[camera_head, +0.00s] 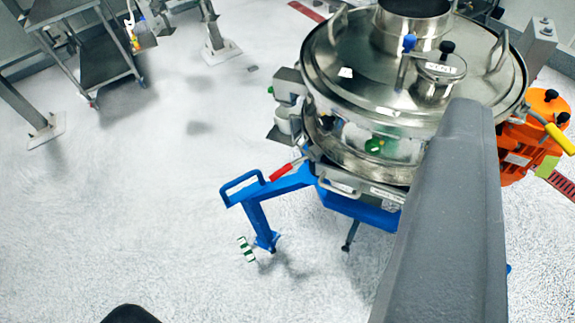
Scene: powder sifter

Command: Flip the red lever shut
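The red lever (281,172) is a short red grip at the left underside of the round steel sifter (335,70), just above the blue frame arm (290,183). It lies slanted, with its lower end out to the left, away from the sifter body. I cannot tell from this view whether it is open or shut. A large dark grey bar of mine (450,200) crosses the right side and hides part of the sifter. A black rounded part shows at the bottom left edge. My fingertips cannot be made out, and nothing of mine touches the lever.
A blue handle loop (241,186) juts out left of the lever, above a leg with a green-and-white striped piece (247,249). An orange unit (530,140) stands right of the sifter. A steel cart (105,60) is at upper left. The floor (130,200) on the left is clear.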

